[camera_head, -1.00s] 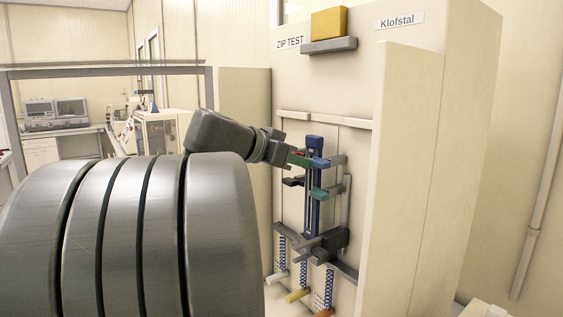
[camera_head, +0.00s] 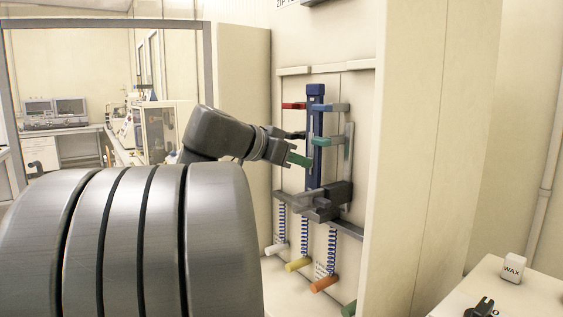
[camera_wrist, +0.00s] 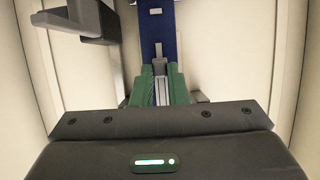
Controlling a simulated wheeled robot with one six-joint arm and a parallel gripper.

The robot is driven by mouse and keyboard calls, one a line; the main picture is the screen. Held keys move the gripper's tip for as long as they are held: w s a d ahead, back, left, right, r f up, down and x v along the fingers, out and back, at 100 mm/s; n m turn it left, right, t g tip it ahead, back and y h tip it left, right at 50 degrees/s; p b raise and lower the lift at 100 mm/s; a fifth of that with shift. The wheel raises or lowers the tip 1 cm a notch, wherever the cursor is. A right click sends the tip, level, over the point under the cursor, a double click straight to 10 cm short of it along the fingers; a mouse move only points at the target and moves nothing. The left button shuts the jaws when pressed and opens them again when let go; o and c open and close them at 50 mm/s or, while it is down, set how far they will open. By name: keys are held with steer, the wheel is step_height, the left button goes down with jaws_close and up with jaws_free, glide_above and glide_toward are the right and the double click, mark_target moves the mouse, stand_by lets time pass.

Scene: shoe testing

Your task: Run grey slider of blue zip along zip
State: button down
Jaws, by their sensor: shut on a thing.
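The blue zip (camera_head: 315,95) hangs upright on the pale panel of the test stand. It also shows at the top middle of the wrist view (camera_wrist: 157,45). My gripper (camera_head: 302,161) is at the zip's lower half, level with a spot just below the green-ended bar. In the wrist view my gripper's green fingers (camera_wrist: 160,84) are shut on the grey slider (camera_wrist: 161,92), which shows as a narrow grey piece between them. In the head view the slider itself is hidden by the fingers.
A red-ended bar (camera_head: 293,105), a blue-ended bar (camera_head: 325,107) and a green-ended bar (camera_head: 322,141) flank the zip. A dark clamp (camera_head: 335,195) sits below. Coil springs with coloured handles (camera_head: 324,284) hang lower. A side wall (camera_head: 425,160) stands close on the right.

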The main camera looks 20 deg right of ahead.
steer(key=shift+f+b, duration=0.45)
steer(key=shift+f, duration=0.45)
steer(key=shift+r, duration=0.1)
steer(key=c, duration=1.7)
jaws_free()
steer(key=v, duration=1.4)
steer(key=shift+b, duration=0.3)
